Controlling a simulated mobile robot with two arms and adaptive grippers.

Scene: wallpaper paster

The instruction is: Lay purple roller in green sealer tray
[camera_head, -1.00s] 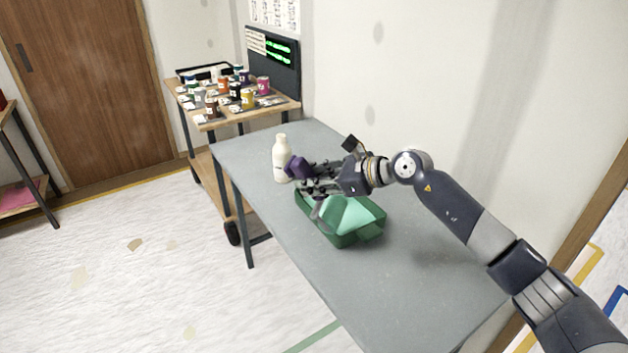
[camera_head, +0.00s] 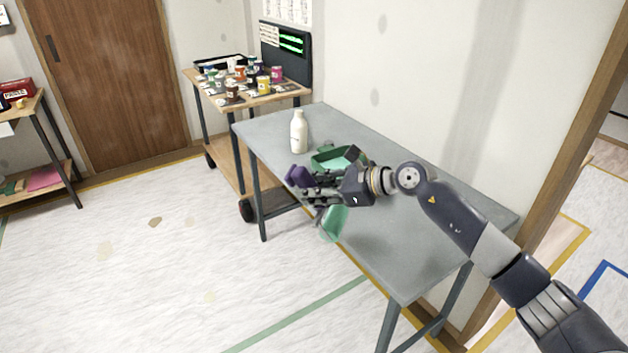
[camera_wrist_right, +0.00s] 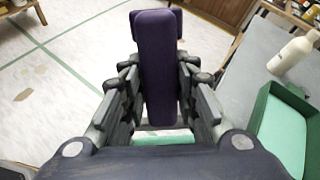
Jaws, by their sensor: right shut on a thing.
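My right gripper (camera_head: 318,188) is shut on the purple roller (camera_head: 297,175), whose purple handle sticks out beyond the fingers. In the right wrist view the purple handle (camera_wrist_right: 158,60) stands between the two fingers. A mint-green part (camera_head: 333,223) hangs below the gripper, by the table's front edge; its join to the handle is hidden. The green sealer tray (camera_head: 322,162) sits on the grey table behind the gripper, partly hidden by it. In the right wrist view the tray (camera_wrist_right: 262,107) is at the right, with a mint-green inside. My left gripper is not in view.
A white bottle (camera_head: 299,133) stands on the grey table (camera_head: 390,245), left of the tray. A wooden cart (camera_head: 236,112) with several small jars stands beyond the table's far end. The table's near part is clear. A wall runs along its back side.

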